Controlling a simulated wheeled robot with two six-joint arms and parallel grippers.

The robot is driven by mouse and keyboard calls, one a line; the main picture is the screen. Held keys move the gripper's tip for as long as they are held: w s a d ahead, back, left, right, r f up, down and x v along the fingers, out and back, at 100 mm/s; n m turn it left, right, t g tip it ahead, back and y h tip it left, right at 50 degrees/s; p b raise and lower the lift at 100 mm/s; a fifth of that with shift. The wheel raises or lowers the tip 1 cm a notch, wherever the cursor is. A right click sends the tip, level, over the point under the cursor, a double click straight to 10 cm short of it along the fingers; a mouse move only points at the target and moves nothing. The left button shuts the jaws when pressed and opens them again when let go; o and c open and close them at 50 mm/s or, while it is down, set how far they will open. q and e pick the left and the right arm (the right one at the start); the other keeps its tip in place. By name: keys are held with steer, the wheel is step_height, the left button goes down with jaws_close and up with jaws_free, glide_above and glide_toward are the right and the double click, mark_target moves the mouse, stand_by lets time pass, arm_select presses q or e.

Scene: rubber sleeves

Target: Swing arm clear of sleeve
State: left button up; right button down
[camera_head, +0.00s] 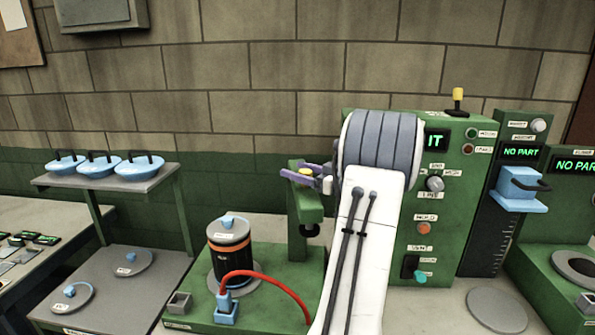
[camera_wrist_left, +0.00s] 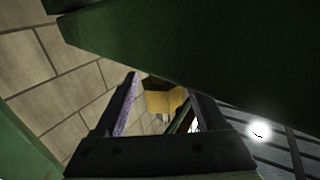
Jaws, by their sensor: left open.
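The sleeve (camera_head: 230,262) is a black cylinder with an orange band and a blue piece on top. It stands upright on a round plate on the green bench unit. In the left wrist view the yellow piece (camera_wrist_left: 164,100) shows between the fingers of my left gripper (camera_wrist_left: 152,92); contact cannot be told. My right gripper is out of view.
A red hose (camera_head: 275,280) curves from a blue connector (camera_head: 227,308) in front of the sleeve. A shelf (camera_head: 108,180) with blue lidded dishes stands at the left. A green control panel (camera_head: 450,200) and a blue clamp (camera_head: 519,190) stand at the right.

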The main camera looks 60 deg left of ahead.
arm_select(q)
steer(key=b+v, duration=0.3)
steer(key=v, duration=0.7)
